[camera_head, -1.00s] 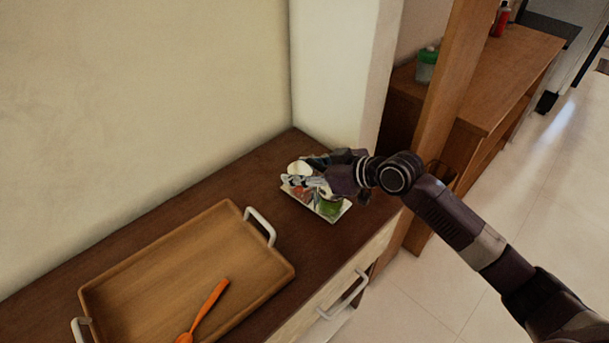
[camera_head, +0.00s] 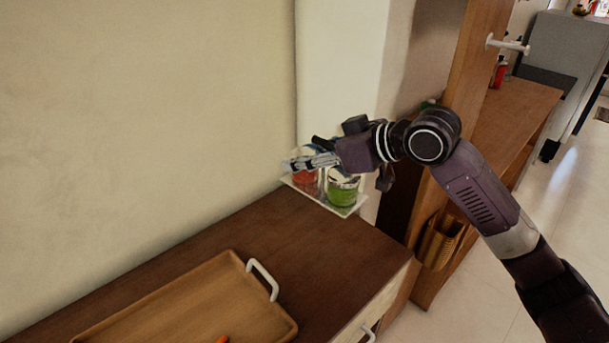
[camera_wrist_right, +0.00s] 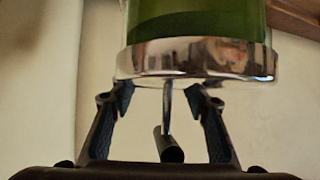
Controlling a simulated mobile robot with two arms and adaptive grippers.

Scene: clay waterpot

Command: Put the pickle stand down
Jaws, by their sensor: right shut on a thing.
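The pickle stand (camera_head: 329,201) is a pale tray carrying a red jar (camera_head: 306,182) and a green jar (camera_head: 342,191). My right gripper (camera_head: 310,161) is shut on it from above and hides part of the jars. The stand appears roughly level and raised above the back right corner of the brown cabinet top (camera_head: 300,235). In the right wrist view, a green jar (camera_wrist_right: 200,25) with a shiny metal rim fills the top, and a thin metal rod shows between my fingers. My left gripper is not in view.
A wooden tray (camera_head: 185,306) with white handles lies on the cabinet top at the lower left, with part of an orange spoon (camera_head: 222,340) showing. Bare cabinet top lies between the tray and the right end. A wall and a pale pillar (camera_head: 340,75) stand behind.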

